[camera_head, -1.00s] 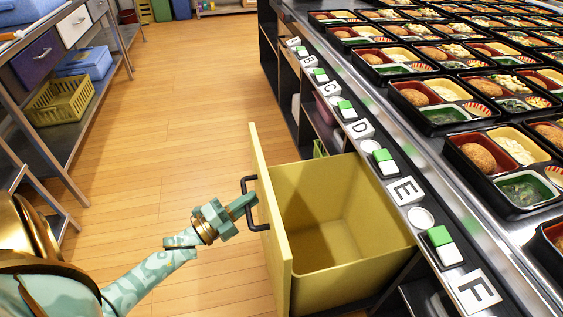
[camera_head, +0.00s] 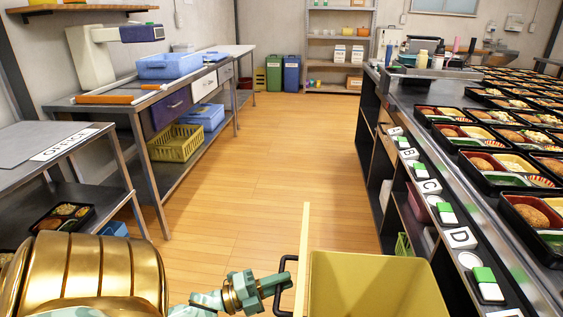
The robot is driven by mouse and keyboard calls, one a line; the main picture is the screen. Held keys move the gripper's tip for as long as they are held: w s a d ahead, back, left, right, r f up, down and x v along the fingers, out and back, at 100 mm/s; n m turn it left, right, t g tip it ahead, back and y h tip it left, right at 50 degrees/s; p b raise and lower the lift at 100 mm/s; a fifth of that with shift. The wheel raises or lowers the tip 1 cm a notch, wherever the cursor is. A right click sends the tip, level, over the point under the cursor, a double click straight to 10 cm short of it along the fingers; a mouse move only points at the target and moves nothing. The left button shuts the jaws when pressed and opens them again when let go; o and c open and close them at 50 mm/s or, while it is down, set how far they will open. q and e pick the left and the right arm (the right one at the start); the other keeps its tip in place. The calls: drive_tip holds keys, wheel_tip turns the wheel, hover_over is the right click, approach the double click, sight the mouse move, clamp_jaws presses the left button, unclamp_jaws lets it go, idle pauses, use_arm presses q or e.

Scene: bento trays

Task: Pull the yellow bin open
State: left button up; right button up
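The yellow bin (camera_head: 375,285) is pulled out from under the counter at the bottom of the view, and its open top shows. Its lower part is cut off by the frame. A black handle (camera_head: 284,264) sits on the left face of its front panel (camera_head: 304,262). My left gripper (camera_head: 279,283) reaches in from the left, its green fingers closed around the handle bar. The far finger is mostly hidden. My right gripper is out of view.
The metal counter (camera_head: 520,260) with bento trays and lettered labels runs along the right. Shelving with a blue tub (camera_head: 170,66) and a yellow basket (camera_head: 175,143) stands left. The wooden floor (camera_head: 280,150) between is clear.

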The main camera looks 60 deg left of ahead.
use_arm(q)
drive_tip(key=shift+o, duration=1)
drive_tip(key=shift+s, duration=0.1)
drive_tip(key=v, duration=1.6)
drive_tip(key=shift+p, duration=0.35)
